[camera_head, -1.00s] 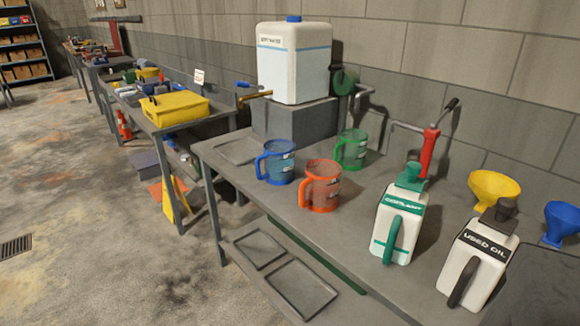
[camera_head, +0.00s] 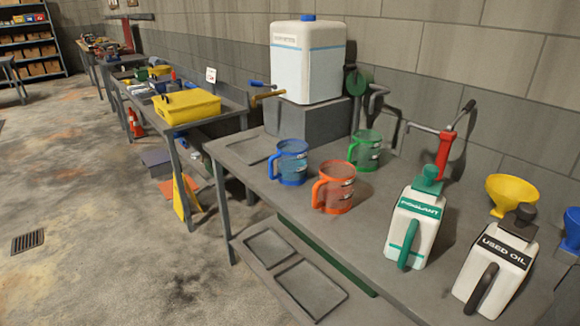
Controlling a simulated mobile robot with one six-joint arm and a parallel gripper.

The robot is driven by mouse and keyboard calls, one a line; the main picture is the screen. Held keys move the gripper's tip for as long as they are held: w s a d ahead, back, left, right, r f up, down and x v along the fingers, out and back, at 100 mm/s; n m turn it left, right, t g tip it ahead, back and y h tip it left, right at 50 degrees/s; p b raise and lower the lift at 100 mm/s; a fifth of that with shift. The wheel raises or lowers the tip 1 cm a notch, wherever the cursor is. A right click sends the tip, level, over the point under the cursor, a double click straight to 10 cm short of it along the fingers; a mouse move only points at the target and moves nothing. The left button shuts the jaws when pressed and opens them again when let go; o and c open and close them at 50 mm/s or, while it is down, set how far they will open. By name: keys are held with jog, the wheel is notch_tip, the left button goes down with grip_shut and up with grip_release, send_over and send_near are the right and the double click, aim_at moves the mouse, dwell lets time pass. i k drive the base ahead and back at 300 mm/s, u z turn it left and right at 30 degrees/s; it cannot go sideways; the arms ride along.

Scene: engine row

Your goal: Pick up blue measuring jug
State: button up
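The blue measuring jug (camera_head: 291,163) stands upright on the near grey workbench (camera_head: 262,180), towards its left end. Its handle points left. An orange measuring jug (camera_head: 336,188) stands in front of it and to the right, and a green measuring jug (camera_head: 367,150) stands behind it to the right. The blue jug is fully in sight. My gripper is not in view.
A white canister (camera_head: 308,62) stands on a grey block (camera_head: 303,119) behind the jugs. A coolant jug (camera_head: 415,222), a used oil jug (camera_head: 494,266) and a yellow funnel (camera_head: 511,192) stand to the right. Open floor (camera_head: 90,230) lies to the left.

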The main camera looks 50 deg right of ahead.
aim_at(292, 155)
jog(key=u, duration=0.05)
jog(key=i, duration=1)
jog(key=z, duration=0.05)
